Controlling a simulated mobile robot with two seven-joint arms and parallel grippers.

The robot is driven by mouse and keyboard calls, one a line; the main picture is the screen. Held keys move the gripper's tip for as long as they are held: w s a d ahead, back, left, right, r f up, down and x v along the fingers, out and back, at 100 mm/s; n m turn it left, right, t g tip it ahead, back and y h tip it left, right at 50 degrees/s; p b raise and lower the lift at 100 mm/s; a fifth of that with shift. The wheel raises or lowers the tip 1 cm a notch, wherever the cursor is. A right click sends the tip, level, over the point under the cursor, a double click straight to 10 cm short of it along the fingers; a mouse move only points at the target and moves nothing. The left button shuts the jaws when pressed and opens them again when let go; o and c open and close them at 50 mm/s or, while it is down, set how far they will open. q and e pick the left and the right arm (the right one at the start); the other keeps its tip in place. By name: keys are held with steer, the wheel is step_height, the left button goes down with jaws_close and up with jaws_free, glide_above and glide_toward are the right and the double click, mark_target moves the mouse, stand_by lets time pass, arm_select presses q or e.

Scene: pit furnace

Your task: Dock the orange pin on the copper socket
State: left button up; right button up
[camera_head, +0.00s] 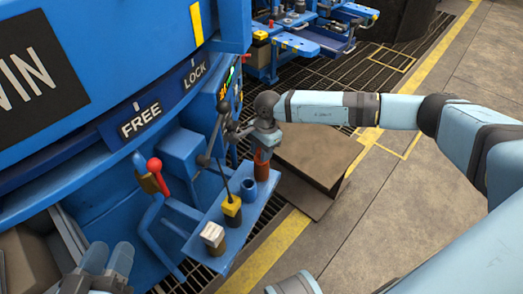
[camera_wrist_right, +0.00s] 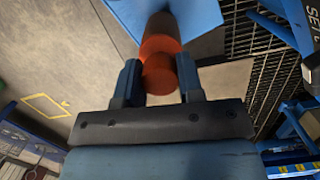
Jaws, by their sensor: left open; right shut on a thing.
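The orange pin (camera_head: 262,157) is upright between the fingers of my right gripper (camera_head: 264,141), at the far end of the blue shelf. In the right wrist view the fingers are shut on the orange pin (camera_wrist_right: 160,72). A brown-copper cylinder (camera_wrist_right: 161,27), which looks like the copper socket, lines up with the pin at the blue shelf. Its lower part also shows below the pin in the head view (camera_head: 262,174). I cannot tell whether the pin is fully seated or only touching. My left gripper (camera_head: 107,268) is open and empty at the lower left.
The blue shelf (camera_head: 222,262) also bears an open blue socket (camera_head: 249,189), a yellow-topped post (camera_head: 232,206) and a white-topped post (camera_head: 212,234). A red-knobbed lever (camera_head: 154,166) and dark rods stand close by. A brown box (camera_head: 318,153) lies on the floor beyond.

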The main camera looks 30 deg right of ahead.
arm_select(q)
steer(key=shift+f+b, duration=0.3)
steer(key=shift+b, duration=0.1)
arm_select(e)
steer(key=shift+f, duration=0.55)
stand_by(0.4)
steer(key=o, duration=0.7)
steer(key=shift+r, duration=0.15)
steer(key=shift+w+d+r+p, duration=0.1)
steer(key=shift+d+r+p, duration=0.15)
steer(key=shift+r+p, duration=1)
steer(key=shift+w+d+r+p, duration=0.15)
steer(key=shift+r+p, duration=0.55)
steer(key=shift+r, duration=1)
steer(key=shift+s+d+r+p, duration=0.1)
steer(key=shift+d+r+p, duration=0.2)
steer(key=shift+r+p, duration=0.95)
steer(key=shift+r, duration=0.8)
steer(key=shift+d+r, duration=0.1)
steer(key=shift+r, duration=0.2)
arm_select(q)
step_height(320, 180, up, 7)
steer(key=a+t, duration=0.1)
steer(key=t, duration=0.1)
steer(key=shift+s+r+n+t, duration=0.2)
steer(key=shift+n+t, duration=0.1)
steer(key=shift+n, duration=0.1)
